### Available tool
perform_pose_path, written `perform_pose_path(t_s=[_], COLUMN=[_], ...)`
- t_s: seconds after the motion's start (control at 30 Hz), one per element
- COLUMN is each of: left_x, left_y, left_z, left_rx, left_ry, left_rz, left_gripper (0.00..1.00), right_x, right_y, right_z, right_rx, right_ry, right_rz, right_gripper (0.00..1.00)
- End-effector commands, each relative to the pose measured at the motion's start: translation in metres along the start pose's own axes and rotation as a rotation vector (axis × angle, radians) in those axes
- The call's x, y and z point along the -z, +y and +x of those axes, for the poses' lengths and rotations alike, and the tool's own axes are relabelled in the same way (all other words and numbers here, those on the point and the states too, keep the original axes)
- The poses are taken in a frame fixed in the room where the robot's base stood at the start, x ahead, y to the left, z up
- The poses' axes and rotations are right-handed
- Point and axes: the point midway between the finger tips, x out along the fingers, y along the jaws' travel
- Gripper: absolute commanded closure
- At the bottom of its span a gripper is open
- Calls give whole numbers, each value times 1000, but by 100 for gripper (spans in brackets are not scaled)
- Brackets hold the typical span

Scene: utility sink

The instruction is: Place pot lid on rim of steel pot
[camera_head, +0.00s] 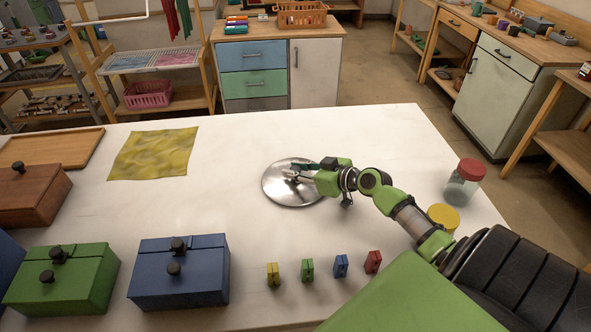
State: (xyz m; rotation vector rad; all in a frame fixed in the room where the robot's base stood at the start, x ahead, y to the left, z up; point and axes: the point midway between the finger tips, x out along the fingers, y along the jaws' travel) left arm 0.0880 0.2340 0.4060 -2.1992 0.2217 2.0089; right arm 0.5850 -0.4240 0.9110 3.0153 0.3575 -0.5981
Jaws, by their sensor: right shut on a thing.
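A round, shiny steel disc, the pot lid (278,190), shows near the middle of the white table. My right gripper (300,172) reaches in from the right and is shut at the middle of the lid, where the fingers hide the knob. I cannot tell whether the lid lies flat on the table or on something beneath it. No steel pot can be made out separately. My left gripper is not in view.
A blue box (180,285), a green box (62,290) and a brown box (30,197) stand at the left. Several small coloured blocks (307,270) line the front. A red-lidded jar (463,185) and a yellow lid (443,217) stand right. A yellow cloth (152,154) lies back left.

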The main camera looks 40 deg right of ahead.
Motion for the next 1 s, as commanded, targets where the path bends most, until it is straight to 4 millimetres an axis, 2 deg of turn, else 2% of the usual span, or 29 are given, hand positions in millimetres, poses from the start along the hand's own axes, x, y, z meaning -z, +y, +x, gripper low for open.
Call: perform_pose_path(t_s=[0.1,0.13,0.2,0.67,1.0], left_x=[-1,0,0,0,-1], left_y=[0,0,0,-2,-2], left_z=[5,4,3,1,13], left_rx=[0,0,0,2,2], left_ry=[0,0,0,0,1], left_rz=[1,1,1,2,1], left_gripper=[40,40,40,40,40], right_x=[-3,-3,-2,-1,-4], right_y=[0,0,0,0,0], right_z=[1,1,1,-4,-58], right_rx=[0,0,0,0,0], right_ry=[1,0,-1,-2,-4], right_rz=[-1,-1,-1,0,-2], right_gripper=[100,73,62,62,62])
